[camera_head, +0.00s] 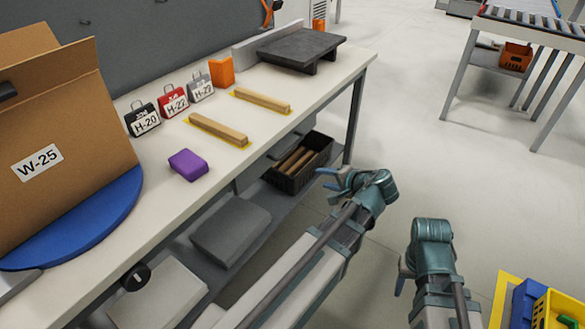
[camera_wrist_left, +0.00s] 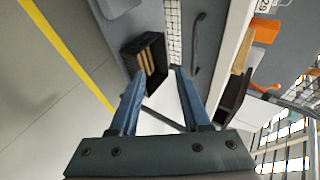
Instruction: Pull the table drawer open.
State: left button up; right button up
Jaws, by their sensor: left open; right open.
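The table (camera_head: 225,155) has a light top with a grey panel under its front edge, which looks like the drawer front (camera_wrist_left: 210,52). In the left wrist view a dark curved handle (camera_wrist_left: 197,45) stands on this panel. My left gripper (camera_head: 328,179) is open and empty, in front of the table near its far end. In its wrist view the two blue fingers (camera_wrist_left: 160,74) point toward the table, with the handle ahead and to the right of them, not between them. The drawer looks closed. My right gripper (camera_head: 403,278) is open, away from the table.
A black crate (camera_head: 300,163) with wooden pieces stands on the lower shelf, also in the wrist view (camera_wrist_left: 160,85). Grey boxes (camera_head: 230,230) share the shelf. On the tabletop are wooden strips (camera_head: 218,130), a purple block (camera_head: 188,165) and tagged clips.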

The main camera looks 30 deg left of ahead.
aim_at(292, 146)
pick_arm(q)
jog(key=w+a+f+y+b, duration=0.1)
jog(key=w+a+b, duration=0.2)
jog(key=a, duration=0.3)
jog(key=w+a+f+t+y+b, duration=0.1)
jog(key=w+a+b, duration=0.2)
jog(key=a, duration=0.3)
jog(key=w+a+f+m+t+y+b, duration=0.1)
jog(key=w+a+y+b, duration=0.1)
jog(key=w+a, duration=0.3)
jog(key=shift+w+a+f+b, duration=0.2)
jog(key=shift+a+f+b, duration=0.15)
jog(key=shift+a+b, duration=0.25)
pick_arm(e)
notch_tip(292, 146, down, 12)
pick_arm(q)
jog(key=shift+d, duration=0.1)
grip_shut()
